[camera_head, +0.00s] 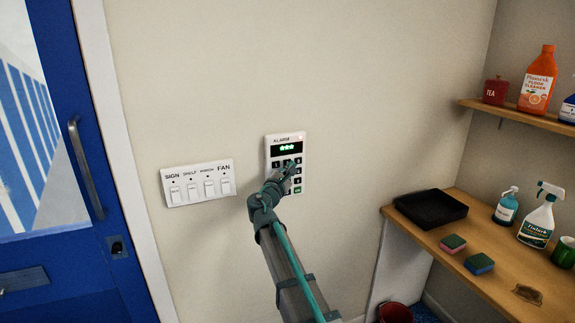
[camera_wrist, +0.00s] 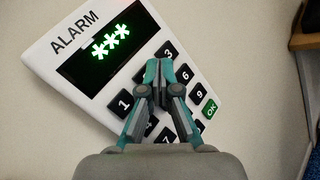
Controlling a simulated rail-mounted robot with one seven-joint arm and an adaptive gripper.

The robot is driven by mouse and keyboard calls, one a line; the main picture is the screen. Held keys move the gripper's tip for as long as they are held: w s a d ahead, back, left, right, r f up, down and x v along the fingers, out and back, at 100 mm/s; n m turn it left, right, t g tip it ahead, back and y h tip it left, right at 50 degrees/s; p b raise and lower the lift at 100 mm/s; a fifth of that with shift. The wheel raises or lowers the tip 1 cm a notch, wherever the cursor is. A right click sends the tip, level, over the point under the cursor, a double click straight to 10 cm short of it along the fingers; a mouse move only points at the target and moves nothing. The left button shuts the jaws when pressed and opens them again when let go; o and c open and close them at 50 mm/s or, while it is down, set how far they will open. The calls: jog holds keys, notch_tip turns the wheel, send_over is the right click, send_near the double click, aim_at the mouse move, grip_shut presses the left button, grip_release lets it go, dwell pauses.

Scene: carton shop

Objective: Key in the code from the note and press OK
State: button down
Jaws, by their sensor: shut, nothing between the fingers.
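The white ALARM keypad (camera_head: 270,151) is on the wall in the head view and fills the middle of the wrist view (camera_wrist: 52,62). Its lit display shows three green asterisks (camera_wrist: 110,42). Dark number keys and a green OK key (camera_wrist: 211,109) show; 1, 3, 6 and 9 are readable, while 2 and 5 are hidden behind my fingers. My gripper (camera_head: 291,164) is shut and empty, its tips over the upper keys, near 2 and 3 in the wrist view (camera_wrist: 159,66). I cannot tell whether the tips touch a key. No note is in view.
A labelled switch panel (camera_head: 198,183) is on the wall left of the keypad, beside a blue door (camera_head: 75,270). At right, a wooden bench (camera_head: 440,237) holds a black tray (camera_head: 431,209), sponges and bottles, under a shelf (camera_head: 520,115). The wall around the keypad is otherwise bare.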

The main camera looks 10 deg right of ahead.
jog(key=shift+s, duration=0.2)
jog(key=s, duration=0.2)
jog(key=s+d, duration=0.1)
jog(key=s, duration=0.1)
jog(key=shift+s+d, duration=0.1)
jog(key=shift+s, duration=0.25)
dwell(2.0)
jog(key=s+d+f+m+g+y+b, duration=0.2)
jog(key=d+f+m+g, duration=0.1)
jog(key=f, duration=0.4)
jog(key=shift+s+d+f+m, duration=0.35)
jog(key=shift+d+m, duration=0.15)
jog(key=shift+d, duration=0.5)
jog(key=shift+w, duration=0.15)
